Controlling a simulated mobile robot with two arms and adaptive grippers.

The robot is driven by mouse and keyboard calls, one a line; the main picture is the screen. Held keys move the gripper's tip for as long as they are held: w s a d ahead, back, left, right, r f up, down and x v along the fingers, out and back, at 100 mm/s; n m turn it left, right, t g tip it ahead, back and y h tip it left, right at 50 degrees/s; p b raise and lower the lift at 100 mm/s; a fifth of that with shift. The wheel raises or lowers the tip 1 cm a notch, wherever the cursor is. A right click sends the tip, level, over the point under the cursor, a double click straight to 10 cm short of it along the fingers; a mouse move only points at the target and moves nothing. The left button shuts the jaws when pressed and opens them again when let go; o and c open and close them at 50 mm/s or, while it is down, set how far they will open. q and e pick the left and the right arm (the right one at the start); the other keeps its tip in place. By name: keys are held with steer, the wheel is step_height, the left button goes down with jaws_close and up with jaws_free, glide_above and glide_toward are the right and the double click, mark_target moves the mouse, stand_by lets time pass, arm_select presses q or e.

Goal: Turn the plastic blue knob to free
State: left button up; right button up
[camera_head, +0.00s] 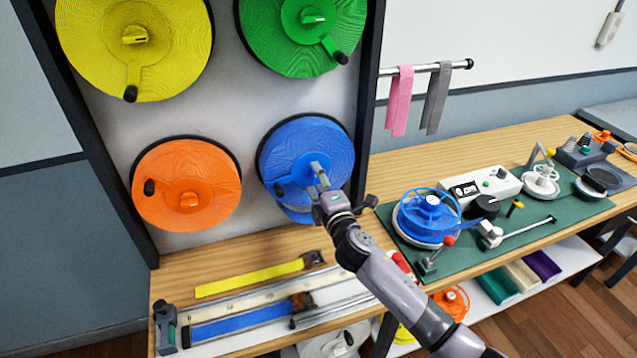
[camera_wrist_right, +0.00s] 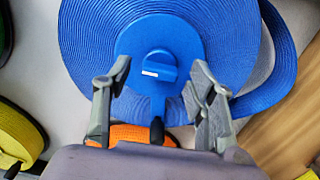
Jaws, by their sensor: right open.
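The blue strap reel (camera_head: 292,140) hangs at the lower right of the wall panel, and it also shows in the right wrist view (camera_wrist_right: 85,45). The blue knob (camera_wrist_right: 160,66) sits at its hub, with a white mark towards the left of that view. In the head view my gripper largely covers the knob. A crank arm with a black handle (camera_wrist_right: 157,130) extends from the hub. My right gripper (camera_wrist_right: 160,82) is open, its two fingers on either side of the knob with gaps between. My left gripper is not in view.
Yellow (camera_head: 180,60), green (camera_head: 270,35) and orange (camera_head: 160,205) reels share the panel. Below, the wooden bench (camera_head: 275,243) holds straps and a long rail. To the right, a green mat (camera_head: 480,262) carries another blue reel (camera_head: 425,222) and devices. Pink and grey straps hang from a bar.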

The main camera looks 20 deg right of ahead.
steer(key=s, duration=1.2)
steer(key=shift+d, duration=0.2)
steer(key=s+d+f+m+g+h, duration=0.35)
steer(key=s+f+m+g, duration=0.35)
steer(key=s+f+m, duration=0.4)
steer(key=s+a+f+m+g+y, duration=0.2)
steer(key=s+m+g, duration=0.15)
steer(key=s, duration=0.55)
steer(key=s+a+f+m+g+y, duration=0.1)
steer(key=s+f+m+g, duration=0.2)
steer(key=s, duration=0.6)
steer(key=s+f+n+g+b, duration=0.1)
steer(key=s+f+g+b, duration=0.15)
steer(key=f, duration=2.85)
steer(key=s+d+f+g+b, duration=0.1)
steer(key=s+d+f+b, duration=0.1)
steer(key=s+f, duration=1.4)
steer(key=shift+s+d, duration=0.3)
